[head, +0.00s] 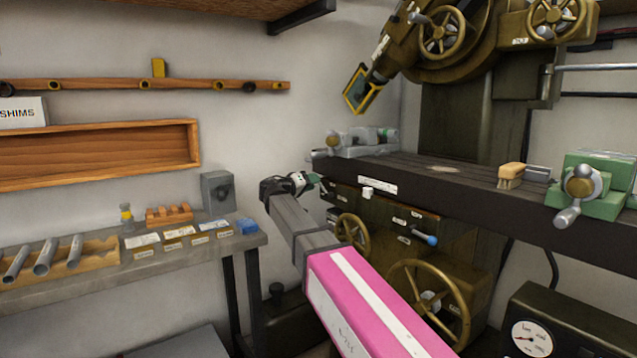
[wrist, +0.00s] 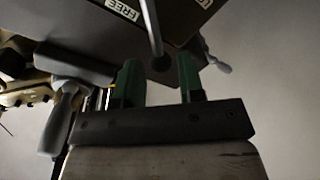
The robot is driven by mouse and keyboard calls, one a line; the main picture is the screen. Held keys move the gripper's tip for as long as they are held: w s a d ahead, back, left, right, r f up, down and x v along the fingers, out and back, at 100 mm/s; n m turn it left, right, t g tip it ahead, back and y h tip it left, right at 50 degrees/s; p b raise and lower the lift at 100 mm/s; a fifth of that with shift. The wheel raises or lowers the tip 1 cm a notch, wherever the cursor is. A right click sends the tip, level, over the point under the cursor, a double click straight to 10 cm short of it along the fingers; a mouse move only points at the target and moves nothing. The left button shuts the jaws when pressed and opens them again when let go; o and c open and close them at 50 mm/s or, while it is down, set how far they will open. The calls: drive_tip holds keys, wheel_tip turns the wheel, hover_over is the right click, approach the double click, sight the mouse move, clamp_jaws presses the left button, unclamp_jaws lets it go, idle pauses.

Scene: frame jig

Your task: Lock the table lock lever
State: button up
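In the wrist view a thin grey metal lever (wrist: 151,28) hangs from a dark plate between a "FREE" label (wrist: 123,8) and a second, cut-off label (wrist: 205,3). It appears to be the table lock lever. My gripper (wrist: 158,75) has two green fingers spread apart. The lever's lower end shows between or just beyond the fingertips; contact cannot be told. In the head view my gripper (head: 314,179) is at the left end of the machine table (head: 440,178), by its underside. The lever cannot be made out there.
A grey handle (wrist: 62,118) is close at the left of the wrist view. A vise (head: 590,190) and brush (head: 511,176) sit on the table. A bench (head: 130,262) stands left.

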sight(321, 191)
drive_tip(key=shift+x, duration=1.65)
clamp_jaws()
drive_tip(key=shift+w+f, duration=0.1)
drive_tip(key=shift+w+a+f+n+g, duration=0.2)
drive_tip(key=shift+f+n, duration=0.55)
drive_tip(key=shift+n, duration=0.7)
drive_tip(key=shift+w+a+f+n+g, duration=0.2)
drive_tip(key=shift+f+n, duration=0.6)
drive_tip(key=shift+n, duration=0.6)
drive_tip(key=shift+w+a+f+n, duration=0.15)
drive_tip(key=shift+w+f+n, duration=0.15)
drive_tip(key=shift+f+n, duration=0.8)
drive_tip(key=shift+r+n, duration=0.25)
drive_tip(key=shift+n, duration=0.2)
